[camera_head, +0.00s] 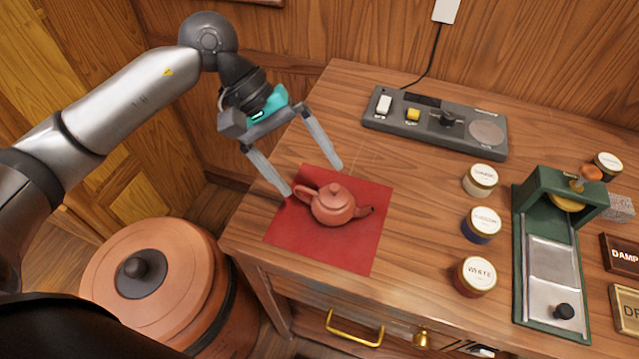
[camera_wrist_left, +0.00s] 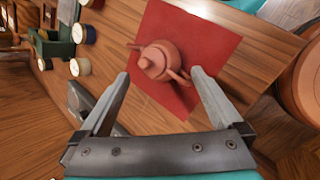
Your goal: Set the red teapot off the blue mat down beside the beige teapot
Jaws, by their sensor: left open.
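A reddish clay teapot (camera_head: 333,205) stands upright on a red mat (camera_head: 365,252) near the table's left end. The teapot also shows in the left wrist view (camera_wrist_left: 160,60), on the red mat (camera_wrist_left: 215,43). Its spout points right in the head view and its handle is on the left. My left gripper (camera_head: 314,179) is open and empty, reaching over the mat behind the teapot on its handle side. In the left wrist view the teapot lies ahead of the spread fingers (camera_wrist_left: 159,75). I see no blue mat and no beige teapot. My right gripper is out of view.
A grey control panel (camera_head: 400,137) lies at the back. Several labelled jars, including a white-lidded one (camera_head: 480,180), stand right of the mat. A green press (camera_head: 520,265) is farther right. A lidded clay barrel (camera_head: 185,260) stands below the table's left edge. Bare wood separates mat and jars.

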